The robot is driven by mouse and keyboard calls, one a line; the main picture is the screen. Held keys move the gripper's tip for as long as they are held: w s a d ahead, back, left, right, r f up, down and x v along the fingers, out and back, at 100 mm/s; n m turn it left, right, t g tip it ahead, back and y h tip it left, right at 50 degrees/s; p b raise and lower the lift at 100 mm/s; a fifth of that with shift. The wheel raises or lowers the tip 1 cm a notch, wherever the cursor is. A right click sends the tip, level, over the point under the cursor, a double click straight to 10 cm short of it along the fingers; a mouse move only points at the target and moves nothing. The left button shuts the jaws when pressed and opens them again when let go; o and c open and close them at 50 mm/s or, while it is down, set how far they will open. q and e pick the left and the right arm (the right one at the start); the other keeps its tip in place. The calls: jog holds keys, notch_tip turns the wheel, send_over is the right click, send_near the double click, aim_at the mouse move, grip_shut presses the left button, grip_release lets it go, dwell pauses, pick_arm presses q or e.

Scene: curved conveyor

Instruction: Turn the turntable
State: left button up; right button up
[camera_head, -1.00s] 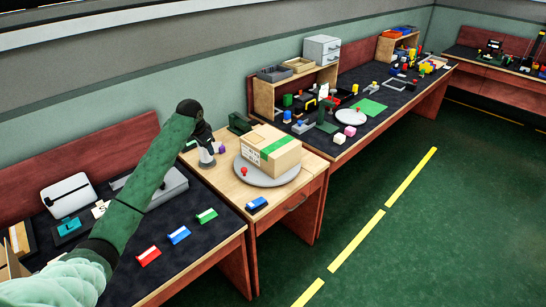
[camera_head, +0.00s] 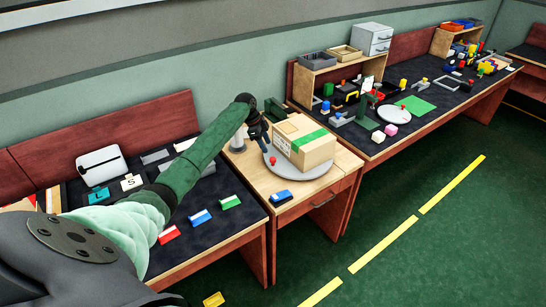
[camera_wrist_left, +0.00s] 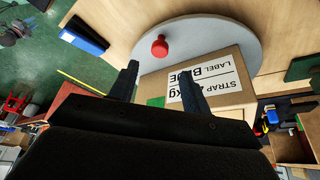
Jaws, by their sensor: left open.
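The grey round turntable (camera_head: 308,173) lies on the wooden table between the two dark-topped benches. A cardboard box (camera_head: 308,148) with a green strap sits on it. A red knob (camera_head: 273,160) stands near the turntable's left rim. My left gripper (camera_head: 264,146) is open just above the left side of the turntable, close to the knob. In the left wrist view the red knob (camera_wrist_left: 159,47) lies beyond the open fingers (camera_wrist_left: 158,85), apart from them. My right gripper is not in view.
A blue block (camera_head: 281,196) lies on the wooden table in front of the turntable. Red, blue and green blocks (camera_head: 200,217) lie on the left bench. The right bench holds a second round plate (camera_head: 394,114) and many small parts.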

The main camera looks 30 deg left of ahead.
aim_at(273, 158)
pick_arm(q)
jog(key=shift+p+x, duration=1.6)
jog(key=shift+x, duration=2.25)
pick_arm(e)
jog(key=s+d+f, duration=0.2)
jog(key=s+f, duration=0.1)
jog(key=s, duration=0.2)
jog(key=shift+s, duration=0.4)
pick_arm(q)
jog(key=shift+s, duration=0.1)
grip_shut()
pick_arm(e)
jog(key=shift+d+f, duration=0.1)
